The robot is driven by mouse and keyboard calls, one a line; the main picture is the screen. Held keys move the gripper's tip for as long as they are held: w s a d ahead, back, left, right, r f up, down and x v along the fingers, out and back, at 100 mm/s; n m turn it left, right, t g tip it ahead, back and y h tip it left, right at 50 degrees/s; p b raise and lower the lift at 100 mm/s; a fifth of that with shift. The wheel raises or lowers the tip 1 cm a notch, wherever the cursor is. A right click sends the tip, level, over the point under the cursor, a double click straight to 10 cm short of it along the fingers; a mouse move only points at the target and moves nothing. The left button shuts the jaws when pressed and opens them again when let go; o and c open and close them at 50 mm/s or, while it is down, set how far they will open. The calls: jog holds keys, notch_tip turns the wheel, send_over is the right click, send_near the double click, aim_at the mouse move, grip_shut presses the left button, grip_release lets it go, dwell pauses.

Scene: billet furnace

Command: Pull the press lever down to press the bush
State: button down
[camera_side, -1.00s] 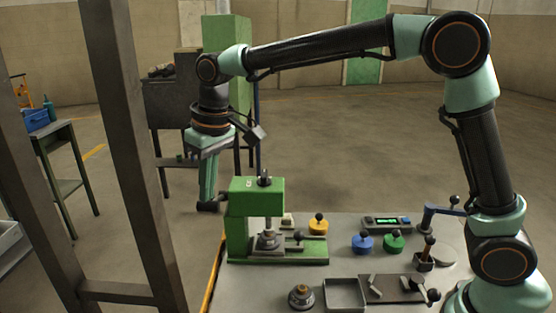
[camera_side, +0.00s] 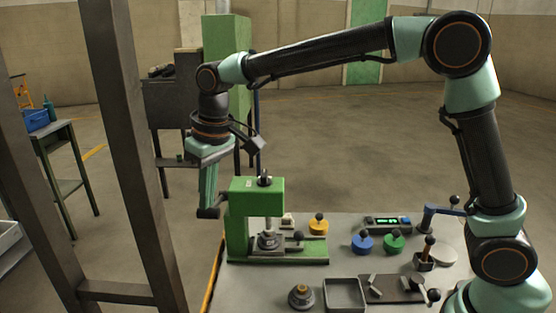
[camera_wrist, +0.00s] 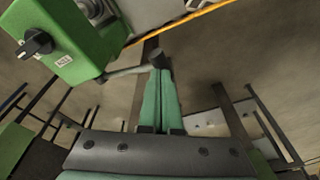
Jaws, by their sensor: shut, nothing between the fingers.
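The green press (camera_side: 256,190) stands at the table's left edge. Its grey lever rod (camera_wrist: 126,72) sticks out from the press body in the wrist view and ends in a dark knob (camera_wrist: 159,59). The knob also shows in the side view (camera_side: 208,213), left of the press. My gripper (camera_side: 208,204) points down with its fingers shut and empty. Its tips are at the knob, seemingly touching it from above; the wrist view (camera_wrist: 160,76) shows them overlapping it. The bush (camera_side: 268,240) appears to sit under the ram, its details too small to tell.
Blue (camera_side: 362,242), green (camera_side: 394,240) and yellow (camera_side: 318,224) knobbed pieces stand on the table right of the press. An open tray (camera_side: 345,308) lies at the front. A dark metal frame post (camera_side: 138,140) rises at the left.

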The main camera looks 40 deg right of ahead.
jog(key=shift+s+a+f, duration=0.1)
jog(key=shift+s+f, duration=0.05)
jog(key=shift+f, duration=0.4)
jog(key=shift+s+a+f, duration=0.1)
jog(key=shift+f, duration=0.45)
dwell(1.0)
jog(key=shift+r, duration=3.4)
notch_tip(320, 180, up, 5)
